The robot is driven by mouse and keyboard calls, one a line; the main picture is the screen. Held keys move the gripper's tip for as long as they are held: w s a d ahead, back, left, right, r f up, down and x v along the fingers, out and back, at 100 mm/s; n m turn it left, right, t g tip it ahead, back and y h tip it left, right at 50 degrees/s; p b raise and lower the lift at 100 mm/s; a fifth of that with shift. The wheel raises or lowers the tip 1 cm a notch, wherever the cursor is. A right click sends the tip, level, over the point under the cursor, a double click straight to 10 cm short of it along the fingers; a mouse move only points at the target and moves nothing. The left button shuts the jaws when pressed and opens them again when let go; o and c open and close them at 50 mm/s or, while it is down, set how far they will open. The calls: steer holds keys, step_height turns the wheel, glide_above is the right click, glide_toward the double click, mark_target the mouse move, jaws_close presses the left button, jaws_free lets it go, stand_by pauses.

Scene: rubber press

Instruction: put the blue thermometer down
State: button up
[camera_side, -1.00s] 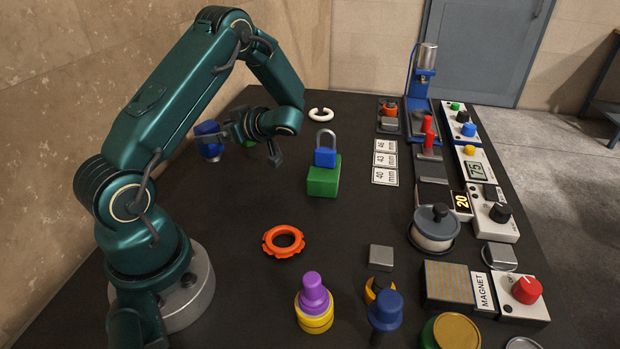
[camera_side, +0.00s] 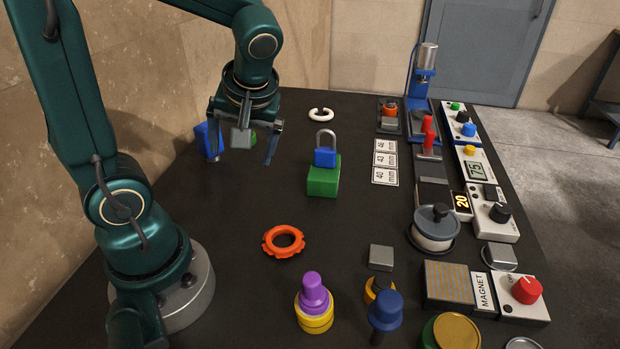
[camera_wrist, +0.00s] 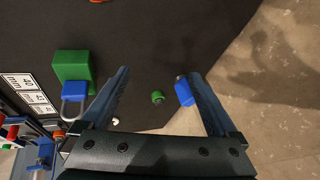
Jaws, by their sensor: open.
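A blue piece (camera_side: 202,138) stands on the dark table at the back left. It looks like the blue thermometer, but I cannot read any marking on it. My gripper (camera_side: 242,158) points down in front of it, with its left finger partly hiding it. In the wrist view, the blue piece (camera_wrist: 184,92) shows beside the right finger, and I cannot tell whether they touch. My gripper (camera_wrist: 157,72) is open, with nothing held between its fingers.
A small green piece (camera_wrist: 157,97) stands near the blue piece. A blue padlock (camera_side: 325,157) sits on a green block (camera_side: 323,180) to the right. An orange ring (camera_side: 283,241) lies nearer the front. The table between the ring and my gripper is clear.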

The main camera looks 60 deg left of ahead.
steer(key=s+d+r+m+t+h, duration=0.2)
steer(key=d+m+t+h, duration=0.3)
steer(key=d+m, duration=0.5)
steer(key=shift+s+d+r+m+t, duration=0.2)
steer(key=shift+d+r+m+t, duration=0.15)
steer(key=shift+d+r, duration=0.5)
steer(key=shift+d+f, duration=0.15)
steer(key=shift+f, duration=0.05)
